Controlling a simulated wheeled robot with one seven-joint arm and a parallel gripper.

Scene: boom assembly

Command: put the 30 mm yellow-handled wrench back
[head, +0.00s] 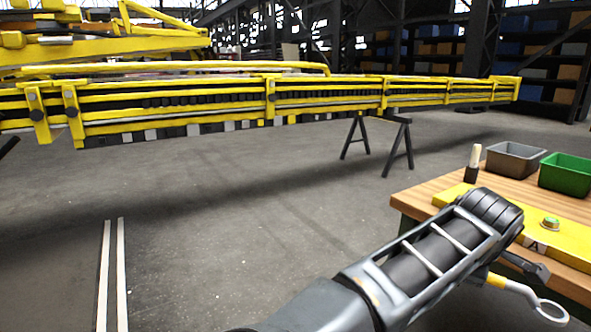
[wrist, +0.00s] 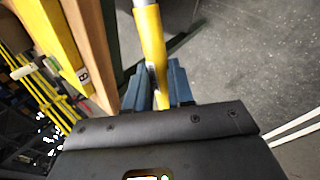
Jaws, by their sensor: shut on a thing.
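My gripper (wrist: 160,92) is shut on the yellow handle of a wrench (wrist: 150,38). The handle runs up between the blue-grey fingers in the wrist view, and its far end is cut off by the frame. In the head view the wrench (head: 523,291) shows its pale ring end and a bit of yellow handle, beside the table's front edge; my arm hides the rest. The size marking cannot be read. A yellow board (head: 557,239) with a letter mark lies on the wooden table (head: 432,187); it also shows in the wrist view (wrist: 52,45).
A grey bin (head: 515,158), a green bin (head: 566,175) and a pale-handled tool (head: 475,157) stand at the table's back. A dark metal piece (head: 530,267) shows near the table edge, partly hidden. A long yellow boom (head: 330,97) spans behind.

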